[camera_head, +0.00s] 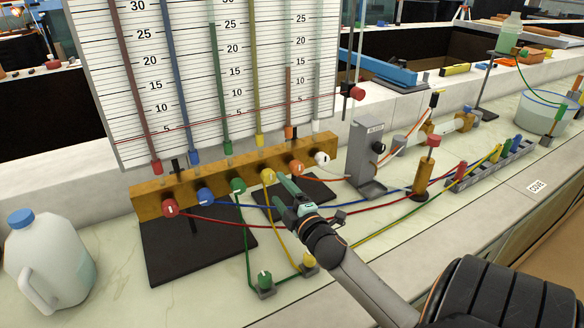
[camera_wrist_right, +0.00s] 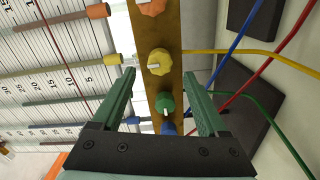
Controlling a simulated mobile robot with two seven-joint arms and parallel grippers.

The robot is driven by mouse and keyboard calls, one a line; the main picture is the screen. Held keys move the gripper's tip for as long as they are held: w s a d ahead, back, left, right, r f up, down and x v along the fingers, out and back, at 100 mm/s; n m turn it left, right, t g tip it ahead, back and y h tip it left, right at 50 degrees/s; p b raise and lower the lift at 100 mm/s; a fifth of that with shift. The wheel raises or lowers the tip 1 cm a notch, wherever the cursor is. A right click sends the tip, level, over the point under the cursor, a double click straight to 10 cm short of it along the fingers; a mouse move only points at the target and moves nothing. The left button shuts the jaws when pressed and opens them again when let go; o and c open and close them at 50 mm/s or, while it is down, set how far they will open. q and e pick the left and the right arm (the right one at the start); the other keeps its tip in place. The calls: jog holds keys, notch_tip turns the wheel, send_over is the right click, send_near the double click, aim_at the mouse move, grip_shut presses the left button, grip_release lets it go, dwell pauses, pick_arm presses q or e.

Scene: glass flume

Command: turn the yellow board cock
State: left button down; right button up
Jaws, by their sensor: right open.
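The yellow board cock (camera_head: 267,177) is a round knob with a white mark, on the front of the wooden board rail (camera_head: 152,203), between the green and orange cocks. It also shows in the right wrist view (camera_wrist_right: 160,62), its white mark lying roughly crosswise. My right gripper (camera_head: 279,190) is open and empty, its green fingers close by the yellow cock's lower right in the head view. In the wrist view the open gripper (camera_wrist_right: 158,80) has the yellow cock just beyond its fingertips, roughly centred. I cannot tell whether anything touches. My left gripper is out of view.
The green cock (camera_head: 238,186) and orange cock (camera_head: 297,168) flank the yellow one closely. Coloured tubes run from the rail across the bench. A second yellow cock (camera_head: 309,260) and a green one (camera_head: 263,280) stand low in front. A white jug (camera_head: 50,265) stands at left.

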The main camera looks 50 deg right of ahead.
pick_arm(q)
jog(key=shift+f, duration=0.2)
pick_arm(e)
jog(key=v, duration=0.6)
dwell(0.4)
